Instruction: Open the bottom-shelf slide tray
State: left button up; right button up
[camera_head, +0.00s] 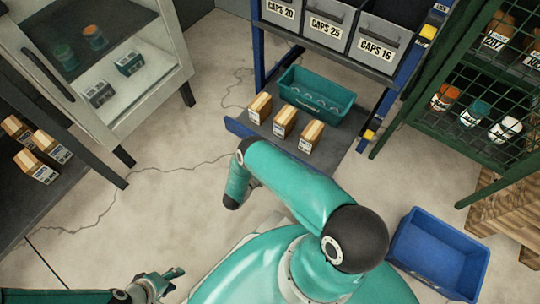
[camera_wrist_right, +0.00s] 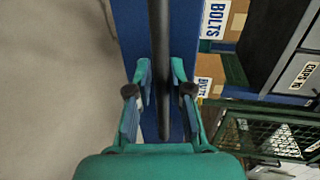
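The bottom-shelf slide tray (camera_head: 240,129) is a dark tray with a blue front at the foot of the blue rack. In the head view it reaches forward of the rack's posts. It carries several small cartons (camera_head: 284,121) and a teal bin (camera_head: 333,112). In the right wrist view, my right gripper (camera_wrist_right: 161,82) is open, its fingers on either side of a long dark bar (camera_wrist_right: 160,40) in front of a blue panel (camera_wrist_right: 188,35). Gaps show beside the bar. My right arm hides this gripper in the head view. My left gripper (camera_head: 178,278) is open and empty, low at the left.
Grey CAPS bins (camera_head: 327,25) fill the shelf above. A green mesh cabinet (camera_head: 455,95) stands right, a blue crate (camera_head: 437,252) on the floor at lower right. A pale glass-fronted cabinet (camera_head: 150,90) and a dark shelf with cartons (camera_head: 40,145) stand left. The floor between is clear.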

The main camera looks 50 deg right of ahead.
jog(key=shift+o, duration=1)
jog(key=shift+s, duration=0.1)
jog(key=v, duration=1.2)
